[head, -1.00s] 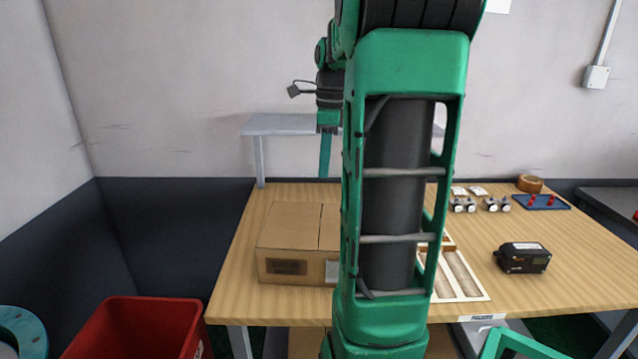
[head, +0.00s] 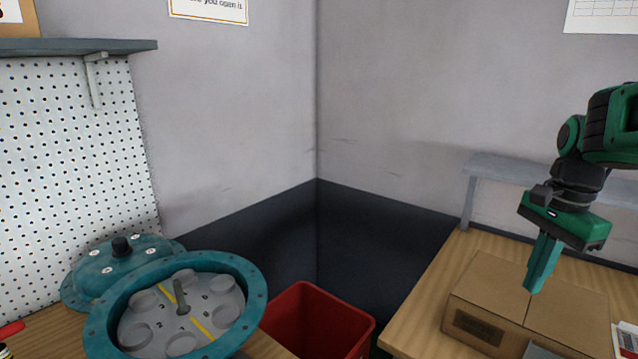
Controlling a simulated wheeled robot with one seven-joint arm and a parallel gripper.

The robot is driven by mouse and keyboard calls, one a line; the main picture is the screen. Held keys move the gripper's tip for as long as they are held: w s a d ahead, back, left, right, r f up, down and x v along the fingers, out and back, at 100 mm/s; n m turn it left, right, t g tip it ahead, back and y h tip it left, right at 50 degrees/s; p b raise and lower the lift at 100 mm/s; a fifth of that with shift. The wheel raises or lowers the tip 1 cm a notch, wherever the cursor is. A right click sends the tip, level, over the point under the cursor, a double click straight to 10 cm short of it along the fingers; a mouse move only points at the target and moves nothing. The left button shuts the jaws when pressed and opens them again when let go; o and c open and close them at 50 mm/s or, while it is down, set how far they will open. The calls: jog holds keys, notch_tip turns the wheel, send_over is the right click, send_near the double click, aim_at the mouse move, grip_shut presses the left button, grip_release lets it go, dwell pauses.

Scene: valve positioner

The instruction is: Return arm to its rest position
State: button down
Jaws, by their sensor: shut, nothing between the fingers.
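My gripper (head: 541,264) is at the right of the head view, on my green and black arm, pointing down. Its green fingers are together with nothing seen between them. In the picture the fingertips overlap the top of a closed cardboard box (head: 485,327) on the wooden table. I cannot tell whether they touch it.
A red bin (head: 318,318) stands on the floor between two tables. At left, a round teal housing (head: 182,315) with a numbered grey plate stands near a teal lid (head: 122,266) and a pegboard (head: 72,170). A grey shelf (head: 500,168) stands behind the box.

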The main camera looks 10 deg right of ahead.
jog(key=s+a+f+n, duration=0.7)
jog(key=s+f+n, duration=0.1)
jog(key=n, duration=0.3)
jog(key=shift+s+a+g, duration=0.2)
jog(key=shift+s+g, duration=0.1)
jog(key=shift+s, duration=0.5)
jog(key=shift+s+d, duration=0.1)
jog(key=shift+d, duration=0.05)
